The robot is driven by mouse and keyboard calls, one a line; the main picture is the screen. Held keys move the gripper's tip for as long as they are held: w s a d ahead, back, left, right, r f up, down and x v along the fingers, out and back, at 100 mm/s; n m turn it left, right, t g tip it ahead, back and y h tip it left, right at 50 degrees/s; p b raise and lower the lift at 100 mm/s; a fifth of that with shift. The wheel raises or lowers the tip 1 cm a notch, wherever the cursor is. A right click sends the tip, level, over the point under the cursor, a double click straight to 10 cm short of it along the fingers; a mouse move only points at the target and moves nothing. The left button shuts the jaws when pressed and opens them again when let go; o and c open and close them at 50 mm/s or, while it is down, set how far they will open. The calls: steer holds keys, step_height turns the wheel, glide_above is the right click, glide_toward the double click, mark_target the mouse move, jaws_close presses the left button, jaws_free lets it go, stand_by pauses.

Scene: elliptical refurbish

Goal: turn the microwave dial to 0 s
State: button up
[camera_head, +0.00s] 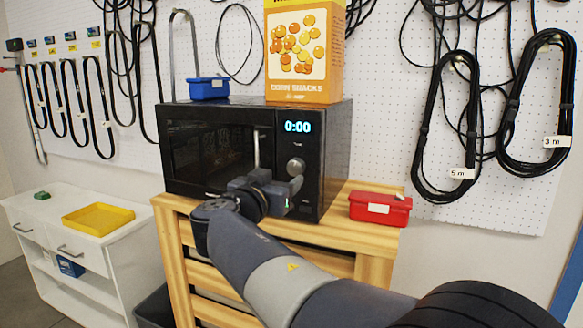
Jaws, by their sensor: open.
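The black microwave (225,148) stands on a wooden slatted stand. Its lit display (298,127) reads 0:00. The round silver dial (296,166) is on the control panel below the display, right of the upright door handle (257,149). The door looks shut. My gripper (296,192) is open in front of the panel, just below the dial. One finger is close to the dial's lower edge; I cannot tell whether it touches. My wrist and gripper hide the lower part of the microwave front.
A corn snacks box (305,52) and a blue bin (208,88) stand on the microwave. A red box (380,208) sits on the wooden stand (345,232) at right. A white cabinet (30,215) with a yellow tray (99,217) is at left. Cables hang on the pegboard (385,100).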

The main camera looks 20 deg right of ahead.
mark_target(294, 170)
steer(key=p+x, duration=0.2)
steer(key=x, duration=0.4)
steer(key=shift+w+d, duration=0.2)
steer(key=shift+d, duration=0.05)
steer(key=c, duration=1)
steer(key=n+b, duration=0.1)
steer(key=b, duration=0.2)
steer(key=shift+f, duration=0.3)
steer(key=shift+r+n+b, duration=0.2)
steer(key=shift+n+b, duration=0.3)
steer(key=shift+n, duration=0.3)
